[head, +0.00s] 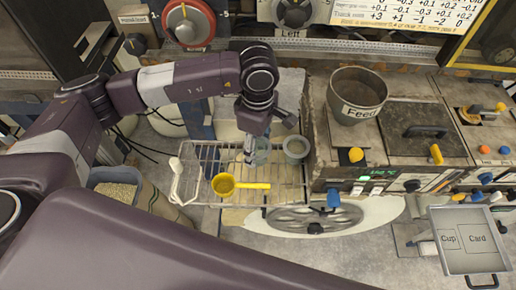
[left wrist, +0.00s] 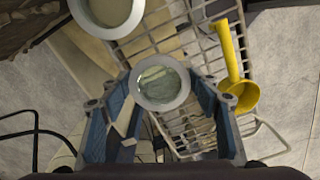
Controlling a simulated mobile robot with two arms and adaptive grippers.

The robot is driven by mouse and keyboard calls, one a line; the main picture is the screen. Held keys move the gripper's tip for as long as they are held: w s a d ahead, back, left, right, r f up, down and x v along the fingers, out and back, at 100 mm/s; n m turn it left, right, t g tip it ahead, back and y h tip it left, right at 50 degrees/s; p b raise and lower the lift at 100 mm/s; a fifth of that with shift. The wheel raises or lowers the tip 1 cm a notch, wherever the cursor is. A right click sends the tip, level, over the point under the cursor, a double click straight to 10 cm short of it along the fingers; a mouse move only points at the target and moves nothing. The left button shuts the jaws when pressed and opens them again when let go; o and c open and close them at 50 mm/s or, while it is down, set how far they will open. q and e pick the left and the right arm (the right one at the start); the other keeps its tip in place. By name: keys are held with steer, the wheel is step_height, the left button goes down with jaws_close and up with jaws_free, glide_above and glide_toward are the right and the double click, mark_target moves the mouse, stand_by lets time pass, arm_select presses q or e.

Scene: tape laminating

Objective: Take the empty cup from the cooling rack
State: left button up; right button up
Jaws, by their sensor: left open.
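The cooling rack (head: 304,190) is a wire rack near the middle of the head view. A clear, empty-looking cup (head: 263,153) stands on it, partly hidden by my left gripper (head: 249,152). In the left wrist view the empty cup (left wrist: 162,86) shows from above, its round rim between the open blue fingers of my left gripper (left wrist: 163,92). I cannot tell whether the fingers touch it. A second cup (head: 296,148) with a grey rim stands just to the right; it also shows in the left wrist view (left wrist: 108,10) with pale contents. My right gripper is out of view.
A machine with a "Feed" pot (head: 357,95) stands close to the right. A bin of pellets (head: 117,190) is at the left.

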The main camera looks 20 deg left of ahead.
arm_select(q)
steer(key=c, duration=0.9)
steer(key=shift+o, duration=0.2)
